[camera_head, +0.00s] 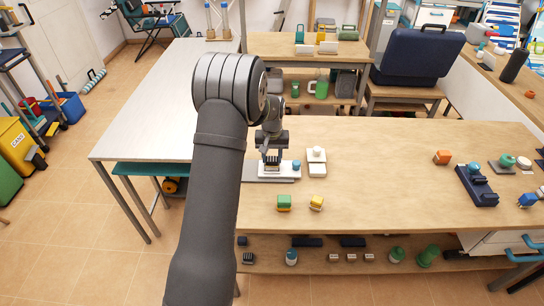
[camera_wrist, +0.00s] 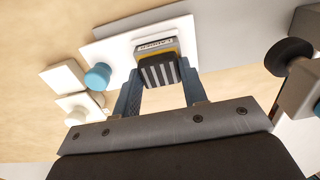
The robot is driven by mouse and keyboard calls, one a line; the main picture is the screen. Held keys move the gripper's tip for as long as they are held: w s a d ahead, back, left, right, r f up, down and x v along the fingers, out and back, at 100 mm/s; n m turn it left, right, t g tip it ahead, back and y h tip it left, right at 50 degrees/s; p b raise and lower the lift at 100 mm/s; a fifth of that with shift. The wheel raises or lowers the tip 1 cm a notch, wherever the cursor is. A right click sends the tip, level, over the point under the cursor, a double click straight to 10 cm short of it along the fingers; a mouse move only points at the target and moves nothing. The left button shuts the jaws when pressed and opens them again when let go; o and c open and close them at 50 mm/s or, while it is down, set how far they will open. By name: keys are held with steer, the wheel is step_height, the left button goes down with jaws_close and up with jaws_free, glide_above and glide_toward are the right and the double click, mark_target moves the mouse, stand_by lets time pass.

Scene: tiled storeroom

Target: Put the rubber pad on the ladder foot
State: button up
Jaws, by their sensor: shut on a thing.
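My gripper (camera_wrist: 160,82) has its two blue fingers closed on the sides of a small block. The block's near face is a black ribbed pad (camera_wrist: 160,71) with pale stripes. Behind it are a yellow band and a grey, marked edge. A white plate (camera_wrist: 116,48) with a teal knob (camera_wrist: 97,76) lies beyond and beside it. I cannot tell whether the block touches the plate. In the head view my gripper (camera_head: 271,158) is low over the white plate (camera_head: 285,174), with a little yellow showing. I cannot clearly identify the ladder foot.
Green (camera_head: 284,202) and yellow (camera_head: 316,202) blocks stand in front on the wooden table. White blocks (camera_head: 317,169) stand just right of the plate. An orange block (camera_head: 442,157) and a dark blue holder (camera_head: 477,185) are farther right. The table's middle is clear.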

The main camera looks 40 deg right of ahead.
mark_target(272, 159)
steer(key=shift+f, duration=0.2)
steer(key=o, duration=1)
steer(key=shift+c, duration=0.2)
steer(key=shift+r, duration=0.1)
step_height(272, 159, up, 12)
